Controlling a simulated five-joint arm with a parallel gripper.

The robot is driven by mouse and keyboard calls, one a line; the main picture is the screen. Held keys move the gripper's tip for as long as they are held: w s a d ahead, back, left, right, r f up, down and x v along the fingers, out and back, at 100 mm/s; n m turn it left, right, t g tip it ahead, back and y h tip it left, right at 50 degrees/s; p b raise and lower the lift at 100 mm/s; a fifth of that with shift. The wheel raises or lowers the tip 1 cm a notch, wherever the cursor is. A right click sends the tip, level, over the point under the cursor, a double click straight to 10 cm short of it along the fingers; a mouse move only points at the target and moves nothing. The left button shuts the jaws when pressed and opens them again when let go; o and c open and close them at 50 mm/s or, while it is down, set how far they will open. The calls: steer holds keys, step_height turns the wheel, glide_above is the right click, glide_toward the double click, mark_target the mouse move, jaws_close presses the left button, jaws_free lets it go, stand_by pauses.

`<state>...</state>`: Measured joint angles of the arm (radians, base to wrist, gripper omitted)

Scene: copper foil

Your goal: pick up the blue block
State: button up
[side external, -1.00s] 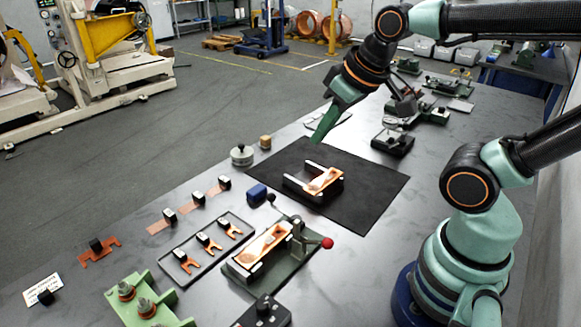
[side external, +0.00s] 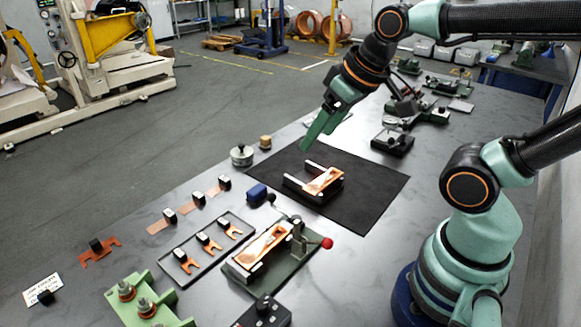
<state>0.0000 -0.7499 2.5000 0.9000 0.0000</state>
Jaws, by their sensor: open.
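The small blue block (side external: 257,193) sits on the grey bench, left of the black mat and just behind the toggle-clamp fixture. My gripper (side external: 318,144) hangs in the air above the back part of the black mat, up and to the right of the blue block and well apart from it. Its green fingers point down and to the left. It is open, with nothing seen between the fingers.
The black mat (side external: 380,190) carries a fixture with a copper piece (side external: 323,181). A red-knobbed clamp fixture (side external: 327,243) stands in front of the block.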

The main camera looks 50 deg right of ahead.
steer(key=n+g, duration=0.6)
steer(key=n, duration=1.2)
glide_above(256, 189)
step_height(256, 189, down, 12)
steer(key=f, duration=0.6)
steer(key=shift+s+d+f, duration=0.1)
steer(key=shift+d+f, duration=0.25)
steer(key=shift+f, duration=0.05)
steer(key=shift+a+f, duration=0.15)
steer(key=shift+f, duration=1.25)
steer(key=shift+a+f, duration=0.15)
steer(key=shift+f, duration=1.2)
jaws_close()
